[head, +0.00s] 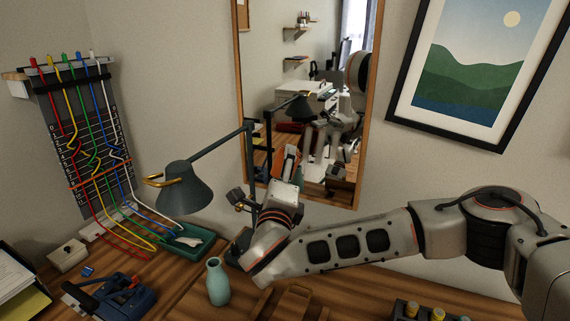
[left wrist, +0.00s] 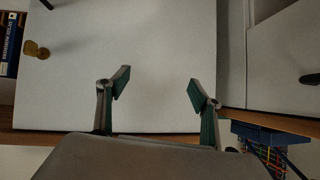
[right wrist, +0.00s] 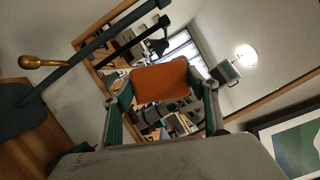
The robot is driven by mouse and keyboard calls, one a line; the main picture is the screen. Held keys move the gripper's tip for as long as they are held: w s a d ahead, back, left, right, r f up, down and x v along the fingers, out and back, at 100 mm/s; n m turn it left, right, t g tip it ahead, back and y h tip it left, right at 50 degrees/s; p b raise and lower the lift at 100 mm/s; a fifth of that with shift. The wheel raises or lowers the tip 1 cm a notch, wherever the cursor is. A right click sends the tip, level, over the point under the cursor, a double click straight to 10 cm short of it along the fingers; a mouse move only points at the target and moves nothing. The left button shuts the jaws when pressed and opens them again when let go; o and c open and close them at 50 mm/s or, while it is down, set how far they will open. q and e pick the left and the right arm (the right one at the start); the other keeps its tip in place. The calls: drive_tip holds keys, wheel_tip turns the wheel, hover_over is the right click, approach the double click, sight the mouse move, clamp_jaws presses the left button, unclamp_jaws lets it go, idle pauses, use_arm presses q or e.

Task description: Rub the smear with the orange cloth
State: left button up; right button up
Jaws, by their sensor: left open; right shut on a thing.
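The orange cloth (right wrist: 160,82) shows in the right wrist view as a flat orange pad between the fingers of my right gripper (right wrist: 161,92), which is shut on it. The cloth faces the wood-framed mirror (head: 290,80). In the head view my right gripper (head: 285,196) is at the mirror's lower part, beside the desk lamp; I cannot tell whether the cloth touches the glass. I cannot make out the smear. My left gripper (left wrist: 158,86) is open and empty in front of a pale panel, and is out of the head view.
The dark green lamp (head: 186,188) stands close left of my right gripper. A teal vase (head: 217,282) is on the desk below. A board with coloured cords (head: 85,140), a green tray (head: 178,249) and a blue device (head: 125,298) are at left. A framed picture (head: 478,75) hangs right.

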drive_tip(key=shift+w+d, duration=0.1)
drive_tip(key=shift+w, duration=0.1)
use_arm(q)
drive_tip(key=f+b, duration=0.2)
drive_tip(key=s+f+b, duration=0.1)
drive_tip(key=f+b, duration=0.1)
drive_tip(key=f, duration=0.1)
drive_tip(key=shift+s+f, duration=0.2)
drive_tip(key=shift+f, duration=0.1)
use_arm(e)
drive_tip(key=w, duration=0.1)
drive_tip(key=w+d, duration=0.1)
drive_tip(key=w, duration=0.1)
drive_tip(key=w+d, duration=0.1)
drive_tip(key=shift+w, duration=0.35)
use_arm(q)
drive_tip(key=shift+s+f+g, duration=0.1)
drive_tip(key=shift+f+g, duration=0.05)
drive_tip(key=shift+g, duration=0.15)
use_arm(e)
drive_tip(key=shift+w+d, duration=0.1)
drive_tip(key=shift+w, duration=0.1)
drive_tip(key=shift+w+d, duration=0.25)
drive_tip(key=shift+w, duration=0.4)
use_arm(q)
drive_tip(key=shift+r, duration=0.3)
use_arm(e)
drive_tip(key=shift+r, duration=0.1)
